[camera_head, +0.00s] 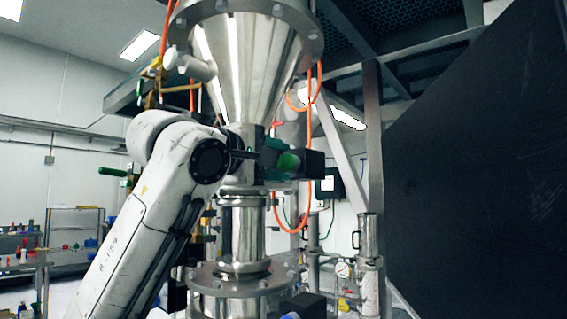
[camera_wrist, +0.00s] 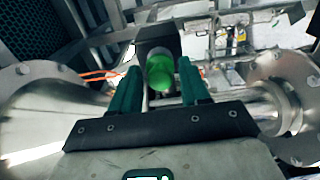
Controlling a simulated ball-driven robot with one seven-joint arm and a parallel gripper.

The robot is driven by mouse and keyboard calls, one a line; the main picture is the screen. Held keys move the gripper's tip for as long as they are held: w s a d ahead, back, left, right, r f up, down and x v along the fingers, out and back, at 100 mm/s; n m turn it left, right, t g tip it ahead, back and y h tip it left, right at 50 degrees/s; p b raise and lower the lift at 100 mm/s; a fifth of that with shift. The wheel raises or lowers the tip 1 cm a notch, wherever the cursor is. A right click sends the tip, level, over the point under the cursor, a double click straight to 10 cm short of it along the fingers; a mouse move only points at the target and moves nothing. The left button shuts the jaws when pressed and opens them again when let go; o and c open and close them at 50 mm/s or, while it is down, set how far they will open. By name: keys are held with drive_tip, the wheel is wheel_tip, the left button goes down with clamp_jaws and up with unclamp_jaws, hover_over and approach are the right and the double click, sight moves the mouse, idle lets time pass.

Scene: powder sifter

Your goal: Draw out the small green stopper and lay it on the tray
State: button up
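The small green stopper (camera_wrist: 160,72) shows in the wrist view as a bright green round end in a dark block-like fitting (camera_wrist: 155,40). In the head view the stopper (camera_head: 289,161) sits at the left side of the dark block, beside the steel pipe under the cone. My gripper (camera_wrist: 158,67) has two dark green fingers, one on each side of the stopper. A narrow gap shows between each finger and the stopper, so it looks open around it. In the head view my gripper (camera_head: 279,158) is partly hidden by the wrist. I cannot make out the tray in either view.
The steel cone (camera_head: 250,60) rises above my gripper, and a flanged pipe (camera_head: 243,235) stands below. An orange hose (camera_head: 307,190) hangs close on the right. Steel frame posts (camera_head: 372,130) and a large dark panel (camera_head: 480,170) stand further right. Shelves (camera_head: 75,225) stand at far left.

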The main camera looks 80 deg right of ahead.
clamp_jaws()
drive_tip(key=shift+w+a, duration=0.1)
idle(0.3)
drive_tip(key=shift+v, duration=2.85)
drive_tip(key=shift+a, duration=0.1)
